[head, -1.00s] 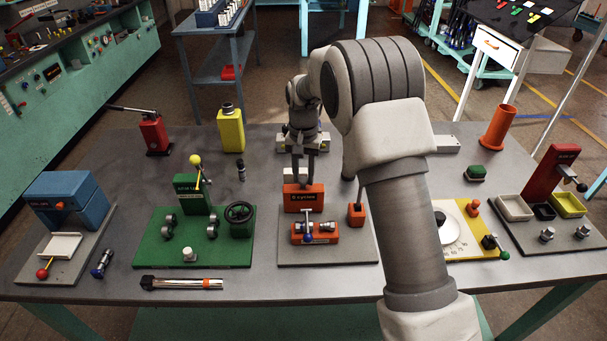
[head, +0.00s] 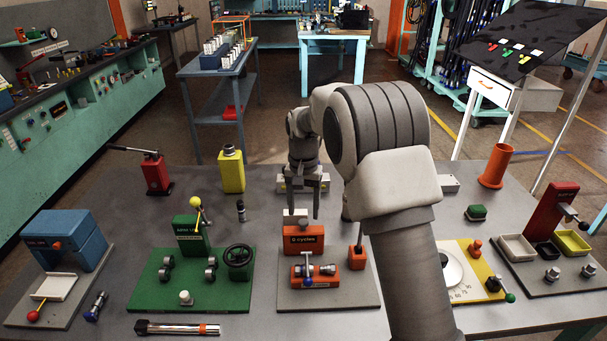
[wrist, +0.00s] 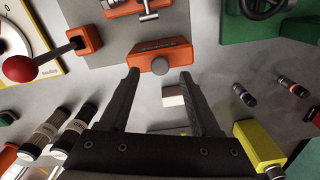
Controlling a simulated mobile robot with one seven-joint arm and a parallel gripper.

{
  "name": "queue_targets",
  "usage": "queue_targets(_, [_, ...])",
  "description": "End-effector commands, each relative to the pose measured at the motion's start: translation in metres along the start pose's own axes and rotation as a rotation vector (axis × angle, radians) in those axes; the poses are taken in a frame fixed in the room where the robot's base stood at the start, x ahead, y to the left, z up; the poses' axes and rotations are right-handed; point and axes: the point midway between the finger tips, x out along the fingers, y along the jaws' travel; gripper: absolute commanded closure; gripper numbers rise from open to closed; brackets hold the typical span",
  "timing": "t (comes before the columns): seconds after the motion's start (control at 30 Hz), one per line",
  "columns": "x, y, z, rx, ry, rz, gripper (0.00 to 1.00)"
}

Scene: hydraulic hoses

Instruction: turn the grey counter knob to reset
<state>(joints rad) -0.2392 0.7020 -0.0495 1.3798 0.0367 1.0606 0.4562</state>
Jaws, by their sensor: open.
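The orange counter box (head: 303,241) stands upright at the back of a grey plate (head: 347,290) in the middle of the table; its front bears a "cycles" label. The round grey knob (wrist: 161,66) shows on the box's side facing my wrist camera; the box hides it in the head view. My gripper (head: 302,213) points down just behind the box. In the wrist view my gripper (wrist: 160,73) is open and empty, its two dark fingers on either side of the knob's line and apart from it.
A white block (wrist: 174,95) lies behind the box, between the fingers in the wrist view. An orange lever with a red ball (wrist: 20,68) stands beside it. A green machine (head: 190,240) with a handwheel is at left, a yellow dial plate (head: 487,285) at right.

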Motion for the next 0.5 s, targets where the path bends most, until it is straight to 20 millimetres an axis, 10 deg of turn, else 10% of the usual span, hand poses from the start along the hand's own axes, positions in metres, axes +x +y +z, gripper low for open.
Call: queue_targets(0.5, [-0.121, 0.0, -0.001, 0.001, 0.003, -0.001, 0.36])
